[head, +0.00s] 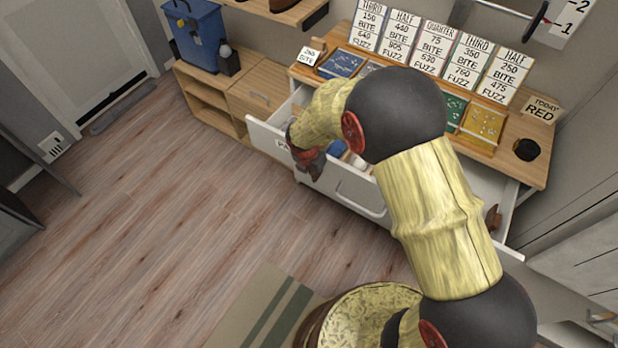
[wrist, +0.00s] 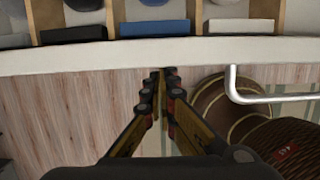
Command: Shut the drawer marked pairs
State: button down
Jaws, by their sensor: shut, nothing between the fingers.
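The open drawer (head: 268,138) has a white front and juts out from the wooden-topped desk. A label (head: 283,145) on its front is mostly hidden by my gripper; only its first letters show. The drawer's bar handle (head: 358,203) also shows in the wrist view (wrist: 268,98). In the wrist view the drawer's front edge (wrist: 90,57) crosses the picture, with dark, blue and pale items between wooden dividers behind it. My gripper (head: 312,168) is shut and empty at the left part of the drawer front. Its fingertips (wrist: 161,74) overlap the front's edge; contact cannot be told.
The desk top (head: 527,165) carries coloured trays and several price cards (head: 435,45). A low wooden cabinet (head: 250,95) with a blue bin (head: 195,32) stands to the left. A striped rug (head: 262,310) lies near my base. The floor (head: 165,205) to the left is clear.

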jog(key=w+d+p, duration=0.3)
jog(key=w+d, duration=0.2)
jog(key=w, duration=0.1)
jog(key=w+d+p, duration=0.3)
jog(key=w+d, duration=0.2)
jog(key=w, duration=0.2)
jog(key=w+d+p, duration=0.3)
jog(key=w+d, duration=0.2)
jog(key=w, duration=0.1)
jog(key=shift+w+p, duration=0.2)
jog(key=shift+p, duration=0.15)
jog(key=shift+w+d, duration=0.3)
jog(key=shift+r, duration=0.1)
jog(key=shift+a, duration=0.1)
